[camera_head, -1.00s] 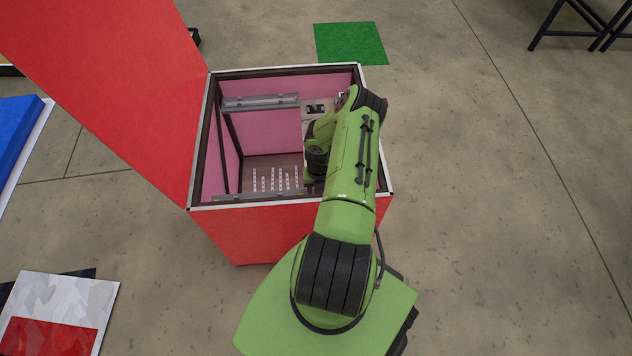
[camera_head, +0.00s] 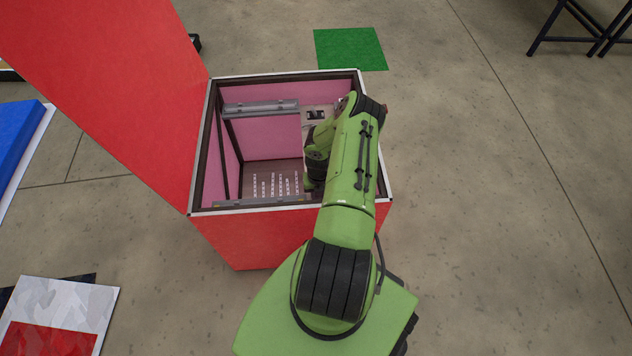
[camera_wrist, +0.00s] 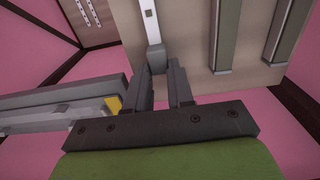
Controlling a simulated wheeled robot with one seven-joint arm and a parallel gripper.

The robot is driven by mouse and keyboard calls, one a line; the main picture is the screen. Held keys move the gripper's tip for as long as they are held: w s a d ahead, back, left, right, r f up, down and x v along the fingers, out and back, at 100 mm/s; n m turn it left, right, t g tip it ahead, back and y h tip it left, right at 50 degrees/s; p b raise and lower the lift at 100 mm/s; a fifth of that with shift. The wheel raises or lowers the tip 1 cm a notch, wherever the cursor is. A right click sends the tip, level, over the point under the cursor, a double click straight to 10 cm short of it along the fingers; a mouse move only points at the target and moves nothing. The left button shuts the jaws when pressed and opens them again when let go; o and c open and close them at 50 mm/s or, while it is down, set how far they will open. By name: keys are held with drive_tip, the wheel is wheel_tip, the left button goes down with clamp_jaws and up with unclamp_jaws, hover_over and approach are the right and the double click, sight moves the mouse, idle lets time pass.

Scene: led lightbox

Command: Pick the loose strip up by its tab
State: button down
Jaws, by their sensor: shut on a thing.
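In the wrist view a narrow white strip (camera_wrist: 150,22) runs from the top edge down to a grey tab (camera_wrist: 157,58). The fingertips of my gripper (camera_wrist: 159,72) are closed on this tab from both sides. The far end of the strip is out of frame. In the head view my arm reaches down into the right side of the open red box (camera_head: 290,237), and the arm hides the fingertips and the strip.
Grey rails (camera_wrist: 225,35) are on the beige panel beside the strip. A grey bar with a yellow part (camera_wrist: 114,104) lies left of my gripper. Rows of white strips (camera_head: 277,186) show on the box floor. The pink walls and dark frame bound the space.

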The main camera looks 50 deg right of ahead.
drive_tip(key=shift+r+p, duration=3.1)
drive_tip(key=shift+r, duration=0.45)
